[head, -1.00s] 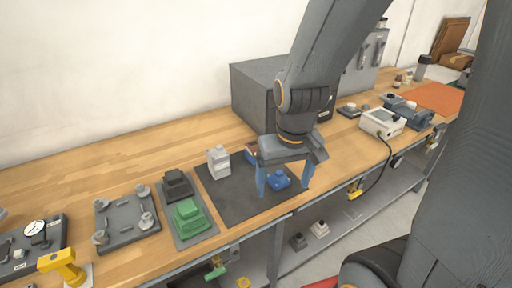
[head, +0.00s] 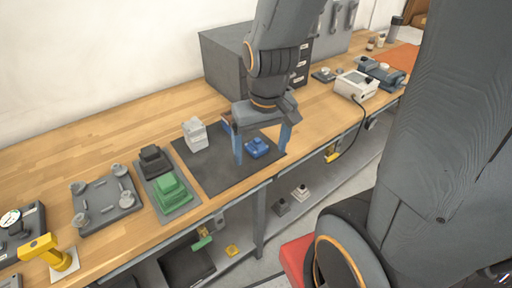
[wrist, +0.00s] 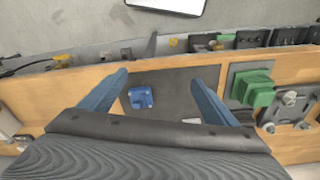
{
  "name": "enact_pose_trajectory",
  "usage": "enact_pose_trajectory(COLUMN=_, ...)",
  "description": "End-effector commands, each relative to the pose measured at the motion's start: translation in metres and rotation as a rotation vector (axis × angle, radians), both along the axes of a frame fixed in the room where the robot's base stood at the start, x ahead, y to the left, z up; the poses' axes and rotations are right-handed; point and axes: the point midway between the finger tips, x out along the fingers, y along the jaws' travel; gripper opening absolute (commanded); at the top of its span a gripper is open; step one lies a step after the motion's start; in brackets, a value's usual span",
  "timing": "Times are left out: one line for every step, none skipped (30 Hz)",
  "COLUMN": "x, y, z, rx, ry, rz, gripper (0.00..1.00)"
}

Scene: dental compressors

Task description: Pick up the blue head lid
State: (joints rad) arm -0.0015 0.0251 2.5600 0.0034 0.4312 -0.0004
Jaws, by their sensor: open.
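The blue head lid (head: 258,147) lies on a dark grey mat (head: 215,176) on the wooden bench. In the wrist view the blue lid (wrist: 140,97) shows between my two blue fingers, nearer the left one, and lies beyond their tips. My gripper (head: 263,150) is open and empty, with its fingers pointing down over the mat on either side of the lid in the head view. How far the fingertips are above the mat is hard to tell.
A pale grey block (head: 195,135) stands on the mat's left part, and another blue part is partly hidden behind my gripper. A green part (head: 171,190) and a black part (head: 154,160) sit on a grey tray at left. A dark cabinet (head: 224,66) stands behind.

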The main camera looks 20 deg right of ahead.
Motion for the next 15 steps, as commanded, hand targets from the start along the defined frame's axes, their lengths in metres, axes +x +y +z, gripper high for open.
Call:
enact_pose_trajectory(x=0.000, y=0.000, z=0.000, rx=0.000, ry=0.000, rz=0.000, gripper=0.82)
enact_pose_trajectory(x=0.000, y=0.000, z=0.000, rx=0.000, ry=0.000, rz=0.000, gripper=0.82)
enact_pose_trajectory(x=0.000, y=0.000, z=0.000, rx=0.000, ry=0.000, rz=0.000, gripper=0.82)
enact_pose_trajectory(x=0.000, y=0.000, z=0.000, rx=0.000, ry=0.000, rz=0.000, gripper=0.82)
enact_pose_trajectory(x=0.000, y=0.000, z=0.000, rx=0.000, ry=0.000, rz=0.000, gripper=0.82)
enact_pose_trajectory(x=0.000, y=0.000, z=0.000, rx=0.000, ry=0.000, rz=0.000, gripper=0.82)
enact_pose_trajectory(x=0.000, y=0.000, z=0.000, rx=0.000, ry=0.000, rz=0.000, gripper=0.79)
enact_pose_trajectory(x=0.000, y=0.000, z=0.000, rx=0.000, ry=0.000, rz=0.002, gripper=0.74)
enact_pose_trajectory(x=0.001, y=0.000, z=0.000, rx=-0.001, ry=0.001, rz=0.009, gripper=0.67)
enact_pose_trajectory(x=0.002, y=0.000, z=0.000, rx=-0.003, ry=0.001, rz=0.021, gripper=0.67)
enact_pose_trajectory(x=0.003, y=-0.001, z=0.000, rx=-0.005, ry=0.003, rz=0.038, gripper=0.67)
enact_pose_trajectory(x=0.006, y=-0.001, z=0.000, rx=-0.009, ry=0.005, rz=0.072, gripper=0.67)
enact_pose_trajectory(x=0.009, y=-0.002, z=-0.001, rx=-0.014, ry=0.008, rz=0.108, gripper=0.67)
enact_pose_trajectory(x=0.011, y=-0.003, z=-0.001, rx=-0.019, ry=0.011, rz=0.152, gripper=0.67)
enact_pose_trajectory(x=0.017, y=-0.004, z=-0.001, rx=-0.028, ry=0.016, rz=0.220, gripper=0.67)
